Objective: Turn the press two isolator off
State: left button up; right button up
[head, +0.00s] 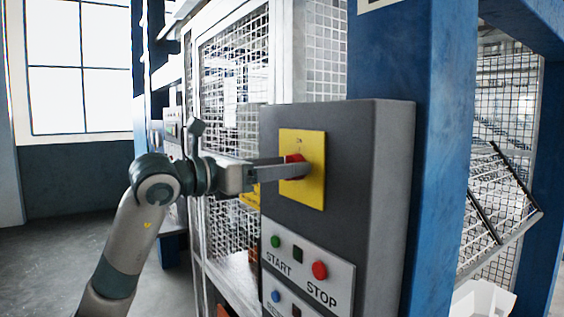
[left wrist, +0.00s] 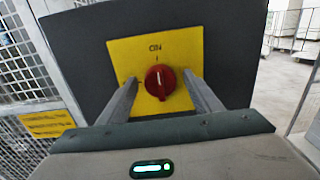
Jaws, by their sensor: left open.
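The isolator is a red rotary knob (left wrist: 160,82) on a yellow plate (left wrist: 183,48) marked ON at the top. The knob's white line points up toward the ON mark in the left wrist view. In the head view the red knob (head: 293,160) shows partly behind a finger, on the yellow plate (head: 316,171) of a dark grey control box (head: 350,140). My left gripper (left wrist: 160,88) is open, one finger on each side of the knob, with gaps visible. In the head view the left gripper (head: 292,168) reaches the plate from the left. My right gripper is not in view.
Below the isolator is a panel with a green START button (head: 275,242) and a red STOP button (head: 320,270). A mesh guard (head: 235,90) stands behind the arm. A blue press column (head: 435,130) stands right of the box. A yellow sign (left wrist: 47,123) hangs on the mesh.

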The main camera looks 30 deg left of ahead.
pick_arm(q)
jog(key=c, duration=1.1)
jog(key=shift+o, duration=0.2)
jog(key=shift+n, duration=0.3)
jog(key=n+b, duration=0.2)
jog(key=n, duration=0.3)
jog(key=n+b, duration=0.3)
jog(key=n, duration=0.3)
jog(key=n+b, duration=0.3)
jog(key=n, duration=0.3)
jog(key=shift+w+a+f, duration=0.1)
jog(key=shift+a+f, duration=0.15)
